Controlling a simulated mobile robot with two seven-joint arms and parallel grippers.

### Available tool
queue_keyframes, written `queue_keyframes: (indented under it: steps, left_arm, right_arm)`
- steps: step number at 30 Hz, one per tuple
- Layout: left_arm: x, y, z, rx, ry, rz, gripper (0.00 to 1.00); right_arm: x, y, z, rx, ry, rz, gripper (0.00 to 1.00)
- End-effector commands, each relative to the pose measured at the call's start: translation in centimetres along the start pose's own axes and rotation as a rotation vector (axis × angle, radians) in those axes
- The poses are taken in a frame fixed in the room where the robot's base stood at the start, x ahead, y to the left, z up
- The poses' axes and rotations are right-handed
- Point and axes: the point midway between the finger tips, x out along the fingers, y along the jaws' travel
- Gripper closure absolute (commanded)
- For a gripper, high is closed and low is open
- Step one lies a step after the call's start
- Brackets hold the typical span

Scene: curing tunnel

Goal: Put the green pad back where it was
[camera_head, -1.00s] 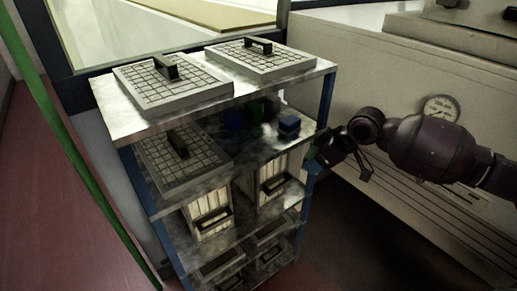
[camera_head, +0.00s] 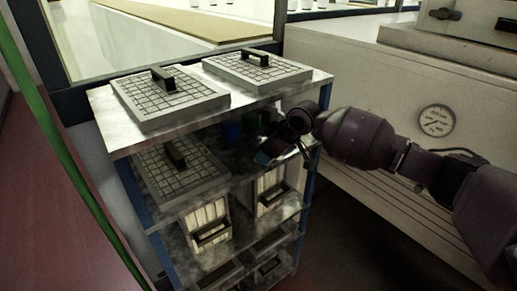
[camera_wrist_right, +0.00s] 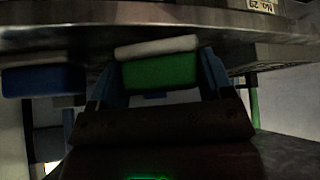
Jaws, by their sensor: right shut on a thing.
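The green pad (camera_wrist_right: 160,71), a block with a pale layer along its top edge, is between the two fingers of my right gripper (camera_wrist_right: 162,76) in the right wrist view. The gripper is shut on it. In the head view my right gripper (camera_head: 276,154) reaches into the rack's second level from the right, below the top shelf (camera_head: 120,140). The pad cannot be made out there. A blue pad (camera_wrist_right: 45,80) is left of the held pad in the wrist view, apart from it. My left gripper is not in view.
A dark blue item (camera_head: 231,131) and a dark green item (camera_head: 250,121) stand deeper on the second level. A gridded tray with a handle (camera_head: 180,172) lies left of them. Two similar trays (camera_head: 170,98) sit on top. Rack posts and the top shelf bound the opening.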

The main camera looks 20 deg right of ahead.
Motion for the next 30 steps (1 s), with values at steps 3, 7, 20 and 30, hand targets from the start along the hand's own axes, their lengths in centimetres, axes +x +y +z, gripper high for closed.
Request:
queue_keyframes:
  steps: [3, 7, 20, 30]
  left_arm:
    - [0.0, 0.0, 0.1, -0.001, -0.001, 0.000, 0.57]
    - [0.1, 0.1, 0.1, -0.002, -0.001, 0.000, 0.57]
    - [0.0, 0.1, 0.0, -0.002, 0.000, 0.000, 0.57]
    - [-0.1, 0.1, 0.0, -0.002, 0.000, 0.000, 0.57]
  right_arm:
    - [0.9, -0.1, -1.5, -0.001, 0.003, -0.001, 0.52]
    - [1.9, -0.1, -2.9, -0.001, 0.002, -0.001, 0.52]
    - [2.6, -0.1, -2.5, 0.000, 0.000, -0.001, 0.52]
    - [2.7, -0.1, -2.4, 0.000, 0.000, -0.001, 0.01]
